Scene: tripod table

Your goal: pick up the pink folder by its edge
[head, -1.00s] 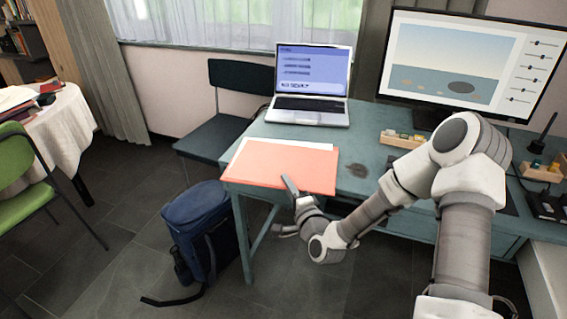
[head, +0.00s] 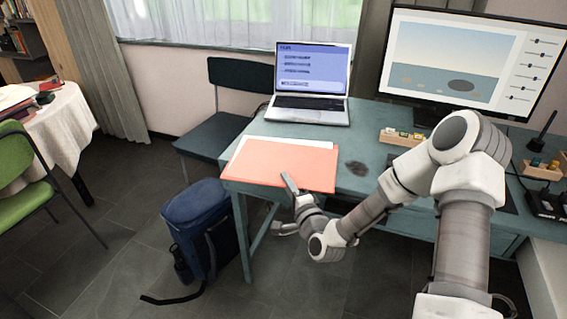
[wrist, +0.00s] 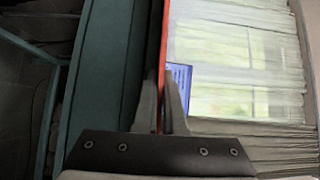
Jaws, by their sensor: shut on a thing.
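The pink folder (head: 278,163) lies flat on the left part of the green desk, with white paper showing along its far and left edges. In the wrist view the folder shows edge-on as a thin red-orange strip (wrist: 163,60). My gripper (wrist: 162,115) is shut on that strip, one finger on each side. The underside finger is hidden in the head view.
A laptop (head: 309,85) stands behind the folder, and a monitor (head: 455,62) stands at the right. A wooden block holder (head: 402,138) sits right of the folder. A blue backpack (head: 203,232) stands on the floor by the desk's left leg. A chair (head: 222,135) stands behind.

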